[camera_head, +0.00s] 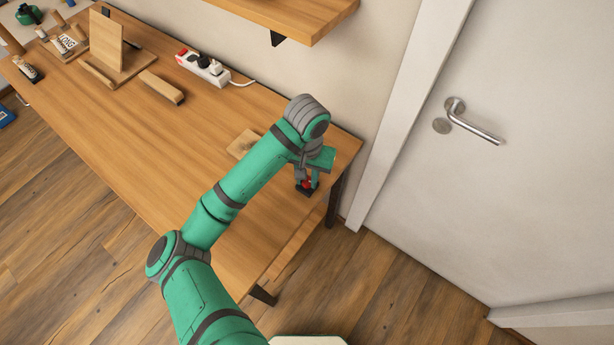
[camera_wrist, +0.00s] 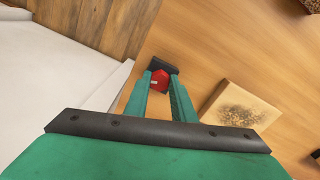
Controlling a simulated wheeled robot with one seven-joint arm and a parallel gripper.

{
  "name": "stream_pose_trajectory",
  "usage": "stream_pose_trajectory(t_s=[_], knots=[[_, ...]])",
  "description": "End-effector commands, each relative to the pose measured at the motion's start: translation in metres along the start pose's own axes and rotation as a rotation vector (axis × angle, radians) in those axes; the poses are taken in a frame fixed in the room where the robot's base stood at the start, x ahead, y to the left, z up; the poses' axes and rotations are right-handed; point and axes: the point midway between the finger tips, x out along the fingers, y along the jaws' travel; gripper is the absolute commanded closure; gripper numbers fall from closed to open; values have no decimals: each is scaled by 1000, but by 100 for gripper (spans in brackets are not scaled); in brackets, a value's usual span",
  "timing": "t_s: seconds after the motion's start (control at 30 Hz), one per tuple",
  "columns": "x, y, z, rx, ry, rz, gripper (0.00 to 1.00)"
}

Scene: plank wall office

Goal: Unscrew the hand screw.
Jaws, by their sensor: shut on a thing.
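The hand screw shows as a small red part (camera_wrist: 160,80) with a black part (camera_wrist: 162,64) beyond it in the wrist view, near the table's edge. My gripper (camera_wrist: 160,86) is shut on the red part, one green finger on each side of it. In the head view my gripper (camera_head: 306,183) is at the right end of the table, and the red part shows between its fingers above the black part. The lower portion of the screw is hidden, and its thread cannot be seen.
The wooden table (camera_head: 150,135) has a free middle. A pale wooden block with a dark patch (camera_wrist: 238,106) lies beside my gripper. A power strip (camera_head: 203,68), a wooden bar (camera_head: 162,87) and an upright board (camera_head: 106,41) stand farther left. A shelf (camera_head: 300,18) hangs above; a door (camera_head: 520,150) is at right.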

Motion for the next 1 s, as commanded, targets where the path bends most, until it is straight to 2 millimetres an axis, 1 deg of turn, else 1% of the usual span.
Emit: stream_pose_trajectory(t_s=[0.2, 0.3, 0.57, 0.6, 0.63, 0.67, 0.9, 1.0], knots=[[0, 2, 0, -221, 1, 2, 100], [0, 2, 0, -284, 1, 2, 100], [0, 2, -1, -306, 2, 2, 100], [0, 2, -1, -306, 2, 3, 75], [0, 2, 0, -306, 2, 3, 68], [0, 1, 0, -307, 2, 3, 63], [0, -1, 0, -309, 1, 1, 63], [0, 0, 0, -279, 1, 1, 63]])
